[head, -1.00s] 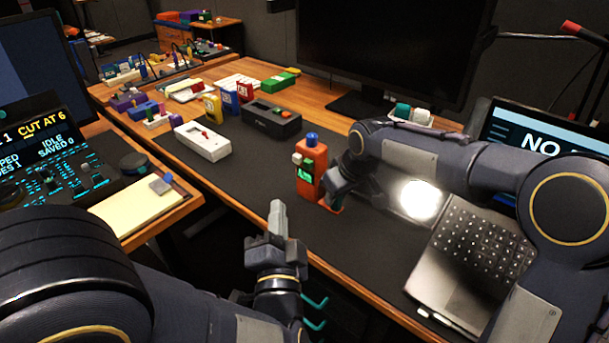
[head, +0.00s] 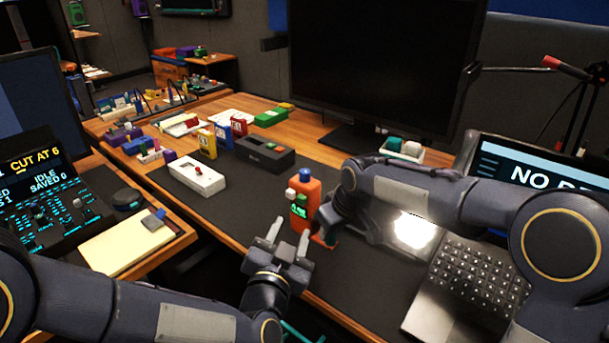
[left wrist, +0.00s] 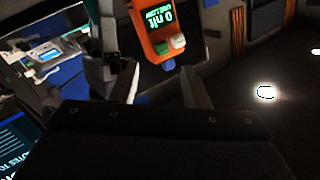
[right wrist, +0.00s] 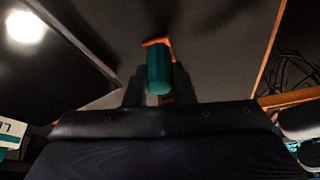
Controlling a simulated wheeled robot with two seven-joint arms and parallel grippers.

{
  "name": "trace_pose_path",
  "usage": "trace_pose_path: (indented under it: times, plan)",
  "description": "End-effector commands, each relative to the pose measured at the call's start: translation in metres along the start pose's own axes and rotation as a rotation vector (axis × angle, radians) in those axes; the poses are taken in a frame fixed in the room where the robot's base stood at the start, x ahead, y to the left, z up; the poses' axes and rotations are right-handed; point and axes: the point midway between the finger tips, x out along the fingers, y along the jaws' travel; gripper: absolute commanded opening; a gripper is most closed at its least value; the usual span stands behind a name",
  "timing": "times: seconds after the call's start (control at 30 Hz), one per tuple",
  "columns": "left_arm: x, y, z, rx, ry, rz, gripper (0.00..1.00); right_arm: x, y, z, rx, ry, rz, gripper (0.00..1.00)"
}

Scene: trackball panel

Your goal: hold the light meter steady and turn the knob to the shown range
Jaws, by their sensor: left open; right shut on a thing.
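My left gripper (head: 284,232) is open and empty, just left of the meter's lower part. I cannot tell which part is the knob.
A white box with a red button (head: 197,180) and a black box (head: 264,153) lie behind on the mat. A laptop (head: 465,280) is at the right, a dark monitor (head: 375,65) at the back. A notepad (head: 128,243) is on the left desk.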

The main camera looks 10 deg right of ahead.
Motion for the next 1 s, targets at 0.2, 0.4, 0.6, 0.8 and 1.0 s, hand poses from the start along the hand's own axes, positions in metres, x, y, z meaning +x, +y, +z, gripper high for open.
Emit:
trace_pose_path:
  times: [0.2,0.4,0.6,0.8,1.0]
  plan:
    - [0.018,-0.025,-0.021,-0.253,0.032,0.122,0.42,0.0,0.0,0.0,0.0,0.0,0.0,0.0]
    - [0.021,-0.04,-0.034,-0.355,0.044,0.189,0.42,0.0,0.0,0.0,0.0,0.0,0.0,0.0]
    - [0.027,-0.043,-0.038,-0.382,0.045,0.212,0.42,0.0,0.0,0.0,0.0,0.0,0.0,0.0]
    - [0.056,-0.036,-0.04,-0.385,0.044,0.215,0.42,0.0,0.0,0.0,0.0,0.0,0.0,0.0]
    - [0.096,-0.029,-0.044,-0.384,0.045,0.213,0.42,0.0,0.0,0.0,0.0,0.0,0.0,0.0]
